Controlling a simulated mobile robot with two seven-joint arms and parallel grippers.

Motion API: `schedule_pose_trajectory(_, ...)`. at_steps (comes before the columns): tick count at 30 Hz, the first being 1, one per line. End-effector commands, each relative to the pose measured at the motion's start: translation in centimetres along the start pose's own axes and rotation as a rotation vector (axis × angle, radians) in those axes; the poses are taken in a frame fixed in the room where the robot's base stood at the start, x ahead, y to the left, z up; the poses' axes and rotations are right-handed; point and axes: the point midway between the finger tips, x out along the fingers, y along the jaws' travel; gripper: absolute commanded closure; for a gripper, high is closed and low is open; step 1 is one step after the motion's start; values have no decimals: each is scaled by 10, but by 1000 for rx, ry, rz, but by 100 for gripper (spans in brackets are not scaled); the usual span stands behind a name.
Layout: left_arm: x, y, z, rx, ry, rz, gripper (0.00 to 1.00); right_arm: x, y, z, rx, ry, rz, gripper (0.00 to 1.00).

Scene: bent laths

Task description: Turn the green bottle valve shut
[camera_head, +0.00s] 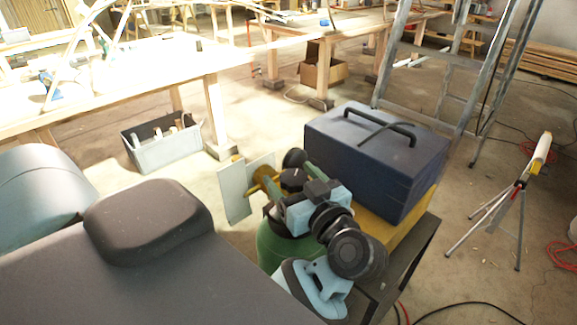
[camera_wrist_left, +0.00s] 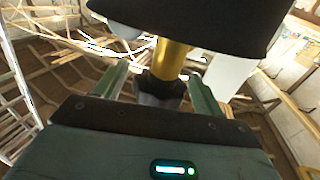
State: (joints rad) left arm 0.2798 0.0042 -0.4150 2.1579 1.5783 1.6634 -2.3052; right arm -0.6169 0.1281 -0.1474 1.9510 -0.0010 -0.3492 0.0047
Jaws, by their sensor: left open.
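The green bottle (camera_head: 272,243) stands upright beside the low table, partly hidden behind my left arm. At its top is a brass valve (camera_head: 262,178) with a dark handwheel (camera_head: 292,180). My left gripper (camera_head: 292,190) is open at the valve, its two green fingers on either side of the handwheel. In the left wrist view the handwheel (camera_wrist_left: 164,88) and the brass stem (camera_wrist_left: 172,58) sit between the spread fingers (camera_wrist_left: 158,88). A gap shows beside the left finger; contact at the right finger is unclear. My right gripper is out of view.
A pale plate (camera_head: 232,192) stands just left of the valve. A grey crate (camera_head: 162,146), a workbench (camera_head: 120,88) and a ladder (camera_head: 400,50) are farther off.

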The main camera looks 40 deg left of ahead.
Motion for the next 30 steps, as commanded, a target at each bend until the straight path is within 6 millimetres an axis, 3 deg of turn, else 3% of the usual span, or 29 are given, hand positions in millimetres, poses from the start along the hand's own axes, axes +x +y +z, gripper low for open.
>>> schedule_pose_trajectory(17,3,-6,0,0,-1,1,30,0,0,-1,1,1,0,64)
schedule_pose_trajectory(27,3,-6,0,0,-1,1,72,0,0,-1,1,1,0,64)
schedule_pose_trajectory(30,3,-6,0,0,-1,2,74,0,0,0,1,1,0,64)
